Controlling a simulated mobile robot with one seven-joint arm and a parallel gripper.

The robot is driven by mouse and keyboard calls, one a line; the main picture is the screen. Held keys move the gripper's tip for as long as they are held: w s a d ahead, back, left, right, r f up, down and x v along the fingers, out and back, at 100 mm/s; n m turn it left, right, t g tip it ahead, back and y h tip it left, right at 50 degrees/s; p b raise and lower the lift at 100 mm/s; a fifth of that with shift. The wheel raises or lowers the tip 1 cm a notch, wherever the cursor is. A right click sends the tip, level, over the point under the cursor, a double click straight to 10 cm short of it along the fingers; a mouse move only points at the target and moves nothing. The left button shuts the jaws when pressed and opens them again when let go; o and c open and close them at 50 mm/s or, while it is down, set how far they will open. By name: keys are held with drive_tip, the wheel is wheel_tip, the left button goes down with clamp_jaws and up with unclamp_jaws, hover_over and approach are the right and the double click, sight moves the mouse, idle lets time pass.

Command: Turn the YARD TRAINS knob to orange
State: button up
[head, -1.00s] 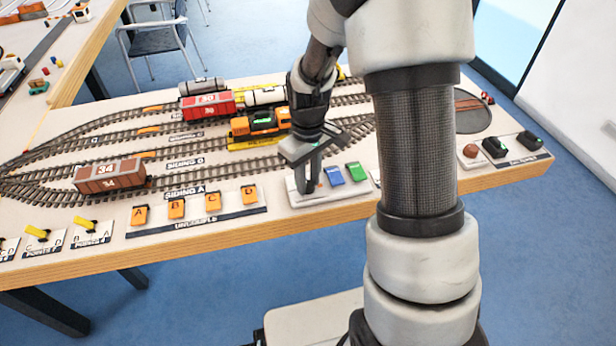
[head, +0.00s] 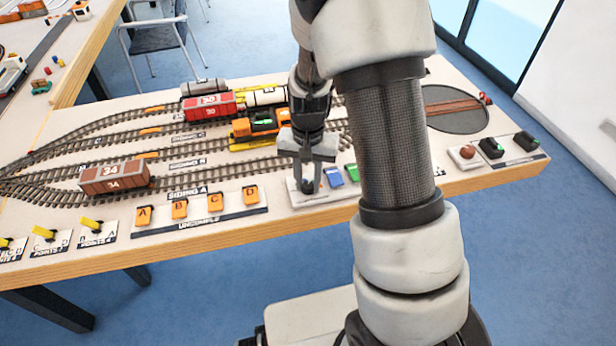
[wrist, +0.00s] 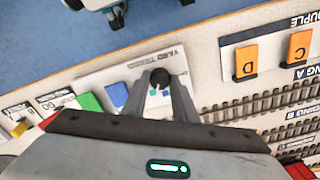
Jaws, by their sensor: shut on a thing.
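The YARD TRAINS knob (wrist: 160,78) is small, dark and round on a pale plate (wrist: 174,65) whose lettering shows in the wrist view. My gripper (head: 306,184) is over this plate at the table's front edge, pointing down. Its two fingers (wrist: 158,92) stand on either side of the knob, shut on it. I see no orange mark on the plate. A small teal patch shows between the fingers. The knob's pointing direction cannot be told.
Orange uncouple tabs (head: 214,202) line the front edge on the left, with yellow points levers (head: 91,224) beyond. Tracks with a brown wagon (head: 114,176), a red wagon (head: 210,106) and an orange locomotive (head: 262,122) lie behind. Black controls (head: 491,148) stand right.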

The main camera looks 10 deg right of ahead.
sight(308, 185)
drive_tip(key=m+p, duration=0.2)
drive_tip(key=m, duration=0.2)
drive_tip(key=shift+r+m, duration=0.15)
drive_tip(key=shift+m, duration=0.15)
drive_tip(key=shift+m+p, duration=0.9)
drive_tip(key=shift+m, duration=1)
drive_tip(key=o, duration=1)
drive_tip(key=shift+o, duration=0.2)
wheel_tip(308, 185, up, 17)
drive_tip(key=p, duration=0.3)
drive_tip(key=shift+r, duration=0.1)
